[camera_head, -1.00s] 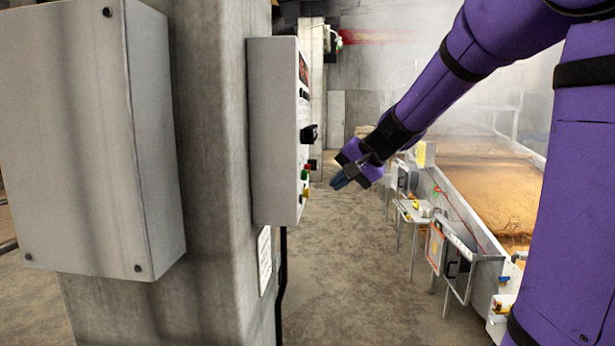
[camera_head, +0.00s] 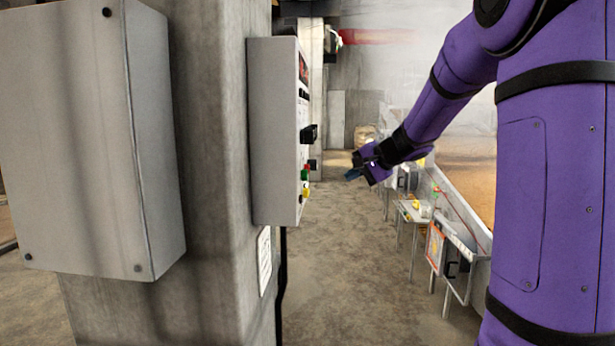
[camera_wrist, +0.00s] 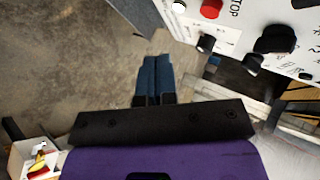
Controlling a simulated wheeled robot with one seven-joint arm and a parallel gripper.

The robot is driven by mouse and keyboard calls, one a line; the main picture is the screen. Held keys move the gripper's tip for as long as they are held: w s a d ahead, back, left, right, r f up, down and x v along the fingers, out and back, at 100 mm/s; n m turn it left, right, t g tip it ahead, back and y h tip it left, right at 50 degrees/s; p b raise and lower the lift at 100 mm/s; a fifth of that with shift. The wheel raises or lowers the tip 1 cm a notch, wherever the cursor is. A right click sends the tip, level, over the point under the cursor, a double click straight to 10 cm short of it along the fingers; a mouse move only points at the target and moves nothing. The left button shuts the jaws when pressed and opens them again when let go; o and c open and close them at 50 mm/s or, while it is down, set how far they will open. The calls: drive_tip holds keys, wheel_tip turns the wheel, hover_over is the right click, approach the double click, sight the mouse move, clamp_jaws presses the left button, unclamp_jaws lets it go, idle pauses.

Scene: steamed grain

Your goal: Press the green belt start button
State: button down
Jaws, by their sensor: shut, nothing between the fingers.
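The control box (camera_head: 276,130) is a grey cabinet on a concrete pillar, seen nearly edge-on in the head view. My gripper (camera_head: 352,175) is shut and empty, to the right of these buttons with a gap between. In the wrist view its closed blue fingers (camera_wrist: 155,78) point at the floor area beside the panel (camera_wrist: 258,15). That panel shows a red button (camera_wrist: 211,8) near a STOP label. I cannot make out the green button there.
A larger grey box (camera_head: 85,140) hangs on the pillar's near side. Black knobs (camera_head: 309,134) stick out from the control box above the buttons. A conveyor frame with small side tables (camera_head: 412,211) stands at the right. The floor (camera_head: 350,270) between is clear.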

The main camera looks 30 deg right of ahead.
drive_tip(key=w+a, duration=0.4)
drive_tip(key=a, duration=0.2)
drive_tip(key=shift+w+a, duration=0.15)
drive_tip(key=shift+a, duration=0.1)
drive_tip(key=shift+a, duration=0.15)
idle(1.9)
drive_tip(key=shift+w+a, duration=0.2)
drive_tip(key=shift+w+a, duration=0.3)
drive_tip(key=shift+a, duration=0.1)
idle(1.0)
drive_tip(key=shift+s+d, duration=0.1)
drive_tip(key=shift+d, duration=0.05)
drive_tip(key=shift+s+d, duration=0.45)
drive_tip(key=shift+d, duration=0.15)
idle(0.3)
drive_tip(key=shift+s+d, duration=0.7)
drive_tip(key=shift+d, duration=0.35)
drive_tip(key=shift+s+d, duration=0.7)
drive_tip(key=shift+d, duration=0.3)
